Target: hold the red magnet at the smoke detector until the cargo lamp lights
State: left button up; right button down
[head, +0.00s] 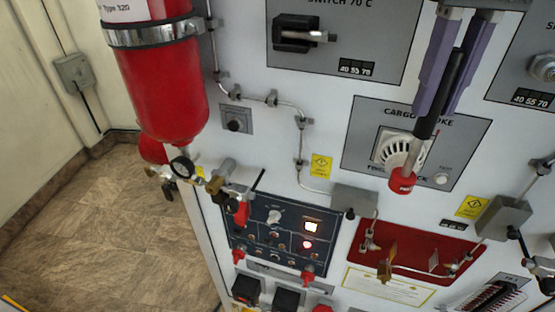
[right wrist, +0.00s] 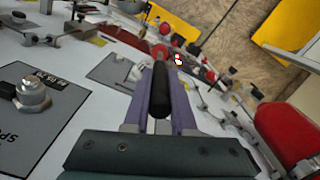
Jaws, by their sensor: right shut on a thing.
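My right gripper (head: 438,108) comes in from the top in the head view, its purple fingers shut on the black handle of the red magnet (head: 402,182). In the right wrist view the black handle (right wrist: 160,92) lies between the fingers, with the red magnet (right wrist: 179,60) beyond. A pale round lamp or button (head: 441,180) beside the magnet looks unlit. My left gripper is not in view.
A dark control panel (head: 250,238) below has a lit white square lamp (head: 311,227) and a lit red lamp (head: 307,244); their labels are unreadable. A red plate (head: 400,238) with pipe fittings sits below the magnet. A red cylinder (head: 160,85) stands at left.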

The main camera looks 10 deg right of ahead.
jog(key=s+a+b, duration=0.1)
jog(key=s+a, duration=0.6)
jog(key=s, duration=0.5)
jog(key=shift+a+b, duration=0.15)
jog(key=shift+b, duration=0.2)
notch_tip(320, 180, up, 10)
jog(key=w+n+p, duration=0.1)
jog(key=p, duration=0.5)
jog(key=shift+w+d+r+n, duration=0.2)
jog(key=shift+d+n, duration=0.2)
jog(key=shift+d, duration=0.05)
